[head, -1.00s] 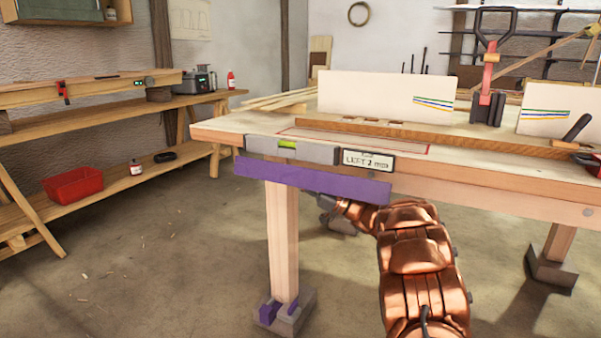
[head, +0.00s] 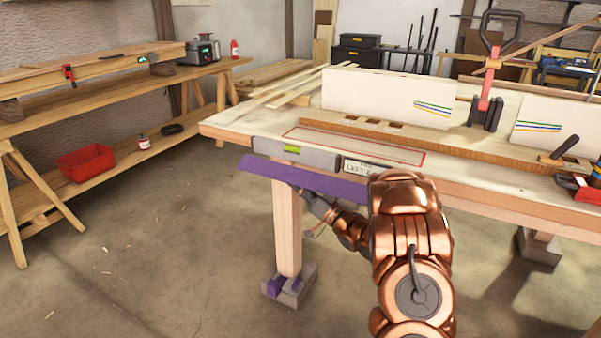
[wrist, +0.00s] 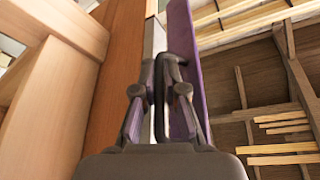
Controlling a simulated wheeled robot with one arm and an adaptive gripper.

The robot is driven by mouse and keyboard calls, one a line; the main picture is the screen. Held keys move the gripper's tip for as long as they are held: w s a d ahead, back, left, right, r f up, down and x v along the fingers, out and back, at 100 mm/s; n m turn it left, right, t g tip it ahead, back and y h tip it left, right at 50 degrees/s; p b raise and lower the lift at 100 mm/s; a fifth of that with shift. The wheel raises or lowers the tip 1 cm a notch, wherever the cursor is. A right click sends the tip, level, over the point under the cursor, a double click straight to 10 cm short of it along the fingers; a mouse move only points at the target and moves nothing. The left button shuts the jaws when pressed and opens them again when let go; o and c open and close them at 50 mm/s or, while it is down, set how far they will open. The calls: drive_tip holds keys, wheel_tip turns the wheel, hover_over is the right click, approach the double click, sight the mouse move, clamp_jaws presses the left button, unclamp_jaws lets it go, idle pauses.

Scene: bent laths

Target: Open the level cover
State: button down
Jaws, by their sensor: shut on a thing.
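The purple level cover (head: 300,180) is a long flat strip along the bench's front edge. It hangs just below the grey level (head: 300,154) with its green vial (head: 293,148), which is in plain sight. My gripper (head: 305,193) is below the cover in the head view, partly hidden by it. In the wrist view, my gripper (wrist: 164,100) is shut on a dark loop-shaped handle (wrist: 172,72) beside the cover (wrist: 189,60). The contact itself is partly hidden by the fingers.
The workbench (head: 470,180) stands on wooden legs, one (head: 287,225) close to my gripper. Left are a low bench (head: 110,95) and a red bin (head: 84,160). The floor between is clear.

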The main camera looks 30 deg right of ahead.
sight(294, 181)
drive_tip(key=m+p, duration=0.1)
drive_tip(key=p, duration=0.1)
drive_tip(key=a+r+m+h+p, duration=0.1)
drive_tip(key=m+p, duration=0.1)
drive_tip(key=r+m+h+p, duration=0.1)
drive_tip(key=m+p, duration=0.1)
drive_tip(key=shift+s+a+r+p, duration=0.15)
drive_tip(key=shift+s+a+p, duration=0.1)
drive_tip(key=shift+s+p, duration=0.15)
drive_tip(key=m+p, duration=0.1)
drive_tip(key=p, duration=0.1)
drive_tip(key=r+m+h+p, duration=0.1)
drive_tip(key=m+p, duration=0.1)
drive_tip(key=m+g+h+p, duration=0.1)
drive_tip(key=m+p, duration=0.1)
drive_tip(key=shift+s+a+r+p, duration=0.2)
drive_tip(key=shift+a+r+p, duration=0.15)
drive_tip(key=shift+a+p, duration=0.05)
drive_tip(key=m+p, duration=0.1)
drive_tip(key=p, duration=0.1)
drive_tip(key=r+m+g+p, duration=0.1)
drive_tip(key=m+p, duration=0.1)
drive_tip(key=shift+h, duration=0.3)
drive_tip(key=shift+r+m+g+p, duration=0.2)
drive_tip(key=shift+m+g+p, duration=0.3)
drive_tip(key=shift+m+p, duration=0.5)
drive_tip(key=shift+f, duration=0.1)
drive_tip(key=c, duration=1.5)
unclamp_jaws()
